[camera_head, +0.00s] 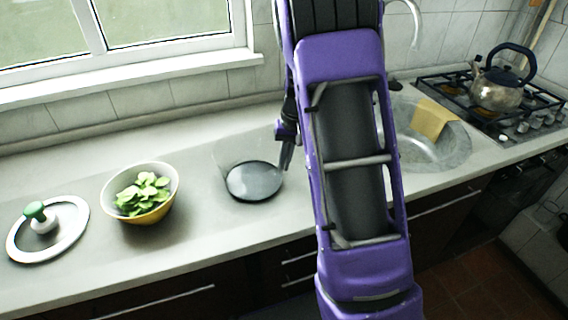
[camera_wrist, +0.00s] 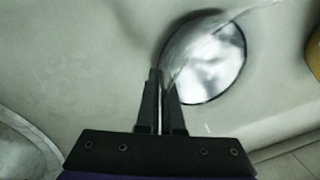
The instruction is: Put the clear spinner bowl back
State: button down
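The clear spinner bowl (camera_head: 232,153) is see-through, with a darker round base, and stands upright at the middle of the counter. In the wrist view its base (camera_wrist: 212,62) shows as a bright disc with a dark rim. My gripper (camera_head: 286,157) is at the bowl's right side, pointing down. In the wrist view the fingers (camera_wrist: 161,78) are nearly together, with the bowl's thin wall running in between their tips. I cannot tell whether the bowl touches the counter.
A yellow-and-white bowl of green leaves (camera_head: 161,209) stands to the left. A lid with a green knob (camera_head: 72,231) lies farther left. The sink (camera_head: 440,152) with a yellow cloth (camera_head: 431,118) and the stove with a kettle (camera_head: 497,92) are right. Counter between the bowls is clear.

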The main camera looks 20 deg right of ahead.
jog(key=shift+f, duration=0.15)
jog(key=c, duration=1.5)
grip_release()
jog(key=shift+f, duration=0.25)
jog(key=o, duration=0.4)
jog(key=shift+o, duration=0.2)
notch_tip(320, 180, up, 12)
jog(key=d, duration=0.2)
jog(key=shift+s+r+p, duration=0.15)
jog(key=shift+s+p, duration=0.1)
jog(key=shift+p, duration=0.2)
